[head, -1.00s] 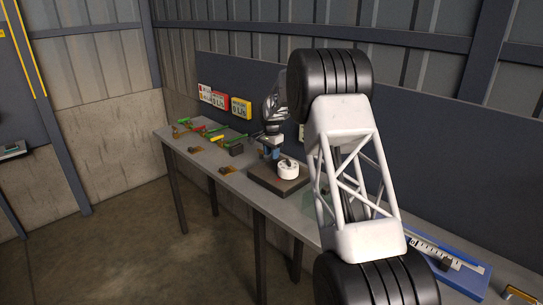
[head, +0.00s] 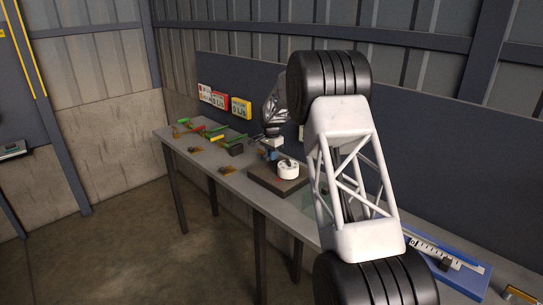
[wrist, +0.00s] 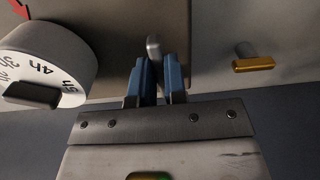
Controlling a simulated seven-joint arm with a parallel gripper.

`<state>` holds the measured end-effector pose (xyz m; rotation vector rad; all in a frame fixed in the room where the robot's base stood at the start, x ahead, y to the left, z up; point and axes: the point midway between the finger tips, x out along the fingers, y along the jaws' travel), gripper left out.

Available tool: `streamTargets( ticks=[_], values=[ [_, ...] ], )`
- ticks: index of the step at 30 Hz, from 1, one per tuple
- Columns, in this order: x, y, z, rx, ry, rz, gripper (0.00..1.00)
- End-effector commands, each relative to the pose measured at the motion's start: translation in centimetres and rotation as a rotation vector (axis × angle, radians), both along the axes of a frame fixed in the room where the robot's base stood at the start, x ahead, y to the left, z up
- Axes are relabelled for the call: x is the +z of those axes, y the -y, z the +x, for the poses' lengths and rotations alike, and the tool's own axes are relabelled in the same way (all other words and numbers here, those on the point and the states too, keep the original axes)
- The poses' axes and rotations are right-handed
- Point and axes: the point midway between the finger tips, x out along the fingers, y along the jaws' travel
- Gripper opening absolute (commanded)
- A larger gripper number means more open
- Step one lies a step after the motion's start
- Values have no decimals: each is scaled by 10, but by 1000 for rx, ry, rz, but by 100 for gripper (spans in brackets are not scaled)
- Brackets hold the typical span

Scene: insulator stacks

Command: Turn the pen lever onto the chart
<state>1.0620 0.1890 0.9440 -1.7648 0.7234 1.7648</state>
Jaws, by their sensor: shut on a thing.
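The chart recorder's white drum (head: 288,171) stands on a dark brown base (head: 275,184) on the bench. In the wrist view the drum (wrist: 68,52) is at the upper left, with hour marks such as 4h, a dark block on its face and part of a red pointer beside it. My gripper (wrist: 157,68) has its two blue fingers close together on a small grey upright knob (wrist: 153,46), which seems to be the pen lever's end. The rest of the lever is hidden.
Green-handled tools (head: 187,122) and a dark block (head: 236,149) lie on the bench to the left. A blue tray (head: 460,270) lies at the right. A brass piece (wrist: 253,64) is right of my gripper in the wrist view.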

Motion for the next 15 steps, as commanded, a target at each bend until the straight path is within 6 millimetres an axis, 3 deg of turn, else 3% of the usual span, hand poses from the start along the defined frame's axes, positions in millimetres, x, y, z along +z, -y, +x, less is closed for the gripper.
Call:
streamTargets(
  ticks=[15],
  values=[
    [1,6,-5,233,1,0,0]
  ],
)
